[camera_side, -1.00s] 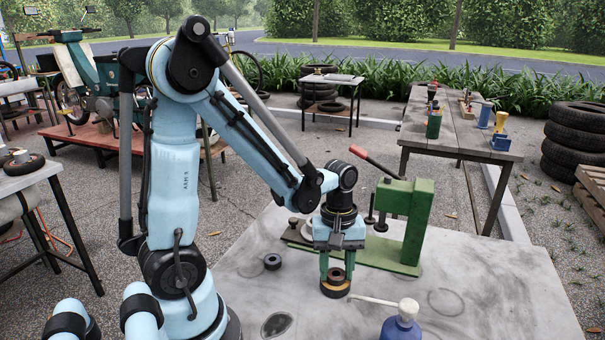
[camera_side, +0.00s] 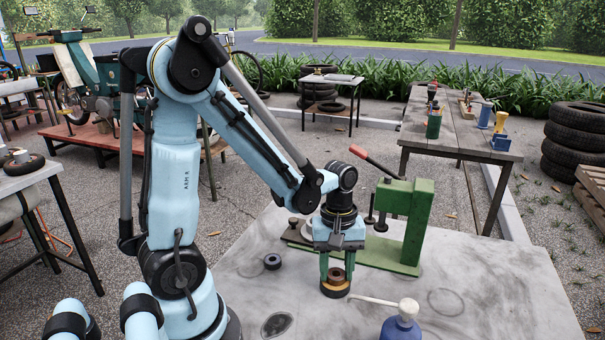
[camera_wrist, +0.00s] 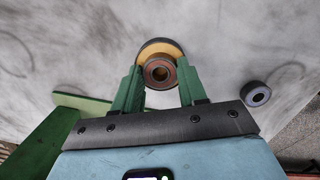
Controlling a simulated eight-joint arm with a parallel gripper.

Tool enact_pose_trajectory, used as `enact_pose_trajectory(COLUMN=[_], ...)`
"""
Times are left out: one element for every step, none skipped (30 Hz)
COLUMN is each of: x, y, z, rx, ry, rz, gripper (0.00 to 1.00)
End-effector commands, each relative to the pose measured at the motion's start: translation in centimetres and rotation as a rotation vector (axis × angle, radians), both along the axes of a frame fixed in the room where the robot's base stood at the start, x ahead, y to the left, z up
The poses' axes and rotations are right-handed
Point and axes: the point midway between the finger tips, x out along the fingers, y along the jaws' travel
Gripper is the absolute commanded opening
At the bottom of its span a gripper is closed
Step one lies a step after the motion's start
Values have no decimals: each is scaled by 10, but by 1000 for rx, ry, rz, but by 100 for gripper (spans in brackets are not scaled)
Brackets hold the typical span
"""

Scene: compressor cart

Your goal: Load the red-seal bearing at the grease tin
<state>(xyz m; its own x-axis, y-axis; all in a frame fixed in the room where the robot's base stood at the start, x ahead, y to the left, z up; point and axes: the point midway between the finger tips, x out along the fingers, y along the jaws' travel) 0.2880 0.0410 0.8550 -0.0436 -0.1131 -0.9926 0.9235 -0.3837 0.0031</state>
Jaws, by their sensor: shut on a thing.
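The red-seal bearing (camera_wrist: 160,73), a small reddish-brown ring with a dark bore, is between the fingertips of my gripper (camera_wrist: 160,80) in the wrist view. My gripper is shut on it. In the side view my gripper (camera_side: 337,268) points down with the bearing (camera_side: 336,276) low between its green fingers. The grease tin (camera_side: 335,291), round and dark with tan content, is directly beneath. In the wrist view the tin (camera_wrist: 160,43) shows behind the bearing, which hides part of it. I cannot tell whether the bearing touches the grease.
A dark grey bearing (camera_side: 272,261) lies on the table left of the tin. A blue pump bottle (camera_side: 400,328) at the front right has its spout (camera_side: 373,300) reaching toward the tin. A green press (camera_side: 405,225) with a red-handled lever stands behind my gripper.

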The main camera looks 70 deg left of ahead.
Motion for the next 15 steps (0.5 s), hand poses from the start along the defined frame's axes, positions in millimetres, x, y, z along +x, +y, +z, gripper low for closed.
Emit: enact_pose_trajectory(x=[0, 0, 0, 0, 0, 0, 0, 0, 0, 0, 0, -1, 0, 0, 0], y=[0, 0, 0, 0, 0, 0, 0, 0, 0, 0, 0, 0, 0, 0, 0], z=[0, 2, 3, 5, 7, 10, 13, 15, 18, 20, 22, 25, 27, 30, 32], rx=[1, 1, 1, 1, 1, 1, 1, 1, 1, 0, 0, 0, 0, 0, 0], ry=[0, 0, 0, 0, 0, 0, 0, 0, 0, 0, 0, 0, 0, 0, 0], rz=[0, 0, 0, 0, 0, 0, 0, 0, 0, 0, 0, 0, 0, 0, 0], gripper=[17, 17, 17, 17, 17, 17, 17, 17, 17, 17, 17, 17, 17, 17, 17])
